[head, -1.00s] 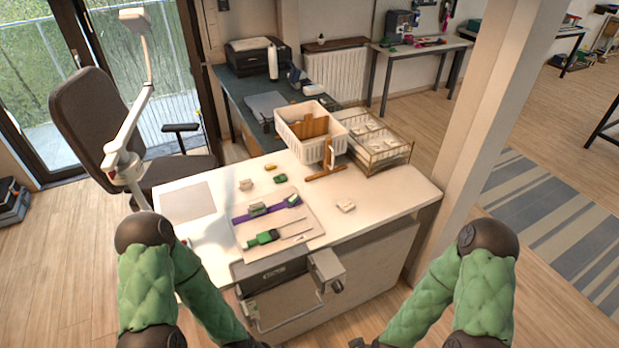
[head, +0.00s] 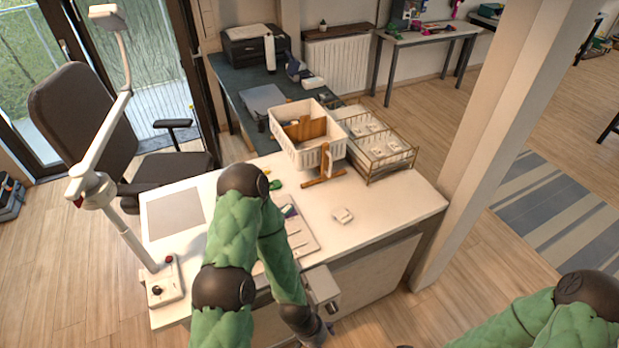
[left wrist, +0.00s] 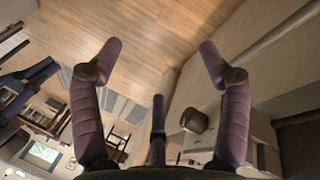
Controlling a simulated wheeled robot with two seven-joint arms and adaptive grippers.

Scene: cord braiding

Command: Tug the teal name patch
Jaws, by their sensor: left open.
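I cannot make out a teal name patch in either view. My left arm covers most of the pale board (head: 308,240) on the white table, and only its right part shows. A small piece with green and purple (head: 289,211) shows at the board's upper edge, beside my arm. A small green item (head: 276,185) lies just behind. My left gripper (left wrist: 160,62) is open, its purple fingers spread with nothing between them in the left wrist view; in the head view its hand is low at the table's front edge, mostly cut off.
A white basket (head: 290,150) and a wire rack (head: 375,165) stand at the back. A wooden stand (head: 325,178) and a small white block (head: 343,216) are on the table. A lamp (head: 148,245) stands at the left. A grey box (head: 321,287) sits at the front edge.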

